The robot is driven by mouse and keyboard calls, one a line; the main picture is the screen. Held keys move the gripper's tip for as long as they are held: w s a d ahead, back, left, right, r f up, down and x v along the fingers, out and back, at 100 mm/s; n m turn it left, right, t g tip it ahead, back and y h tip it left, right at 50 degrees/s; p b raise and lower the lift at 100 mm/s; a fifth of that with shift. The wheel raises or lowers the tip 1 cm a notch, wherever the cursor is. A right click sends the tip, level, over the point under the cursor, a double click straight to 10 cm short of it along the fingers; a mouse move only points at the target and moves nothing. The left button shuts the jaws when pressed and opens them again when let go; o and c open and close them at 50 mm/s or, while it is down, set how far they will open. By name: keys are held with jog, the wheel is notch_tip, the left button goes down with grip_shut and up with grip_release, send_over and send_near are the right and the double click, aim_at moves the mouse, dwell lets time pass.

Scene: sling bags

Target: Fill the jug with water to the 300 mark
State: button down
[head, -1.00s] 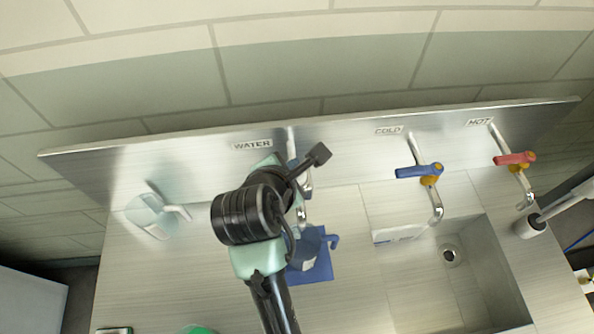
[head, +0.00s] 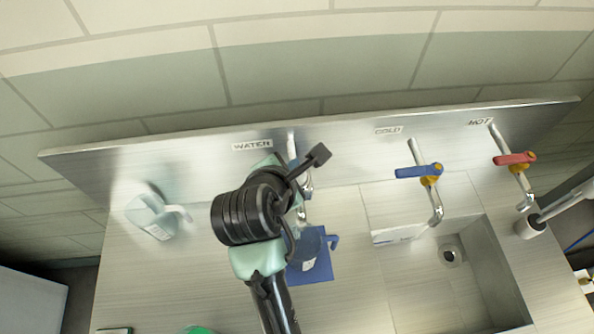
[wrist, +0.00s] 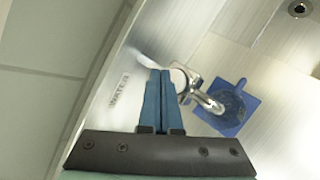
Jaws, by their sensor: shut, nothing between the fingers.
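A dark blue, see-through jug (head: 308,245) stands on a blue mat (head: 318,272) below the WATER tap. My arm partly hides it in the head view. In the wrist view the jug (wrist: 228,103) is seen from above on the mat (wrist: 240,84), with the chrome tap spout (wrist: 206,101) reaching over it. Its marks and water level cannot be made out. My gripper (wrist: 160,74) is shut and empty, its blue fingers beside the tap by the WATER label (wrist: 119,90). I cannot tell whether the fingertips touch the tap.
The blue COLD tap (head: 420,171) and red HOT tap (head: 515,159) are at the right, above a sink (head: 480,285). A white box (head: 398,236) lies beside the sink. The steel backsplash is close behind my gripper.

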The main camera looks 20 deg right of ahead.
jog(key=shift+f, duration=0.1)
dwell(0.5)
jog(key=shift+f, duration=0.35)
jog(key=shift+f, duration=0.55)
dwell(0.5)
jog(key=shift+r, duration=0.1)
dwell(5.4)
jog(key=shift+r+p, duration=0.85)
jog(key=shift+p, duration=0.55)
